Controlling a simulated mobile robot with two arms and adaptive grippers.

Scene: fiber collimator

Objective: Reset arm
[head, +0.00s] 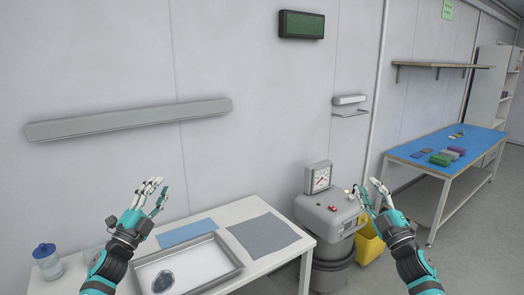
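My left gripper (155,189) is raised in the head view over the left side of the white table, its pale fingers pointing up and spread apart. It is open and holds nothing that I can see. My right gripper (368,193) is raised at the right, in front of the grey machine with the dial (325,218). Its fingers are also spread and look empty. Neither gripper appears to touch anything.
The white table (262,267) carries a metal tray (213,272) with a clear dish (163,282), a blue sheet (187,232), a grey mat (264,235) and a blue-lidded jar (47,262). A yellow bin (370,247) and a blue-topped table (425,152) stand to the right.

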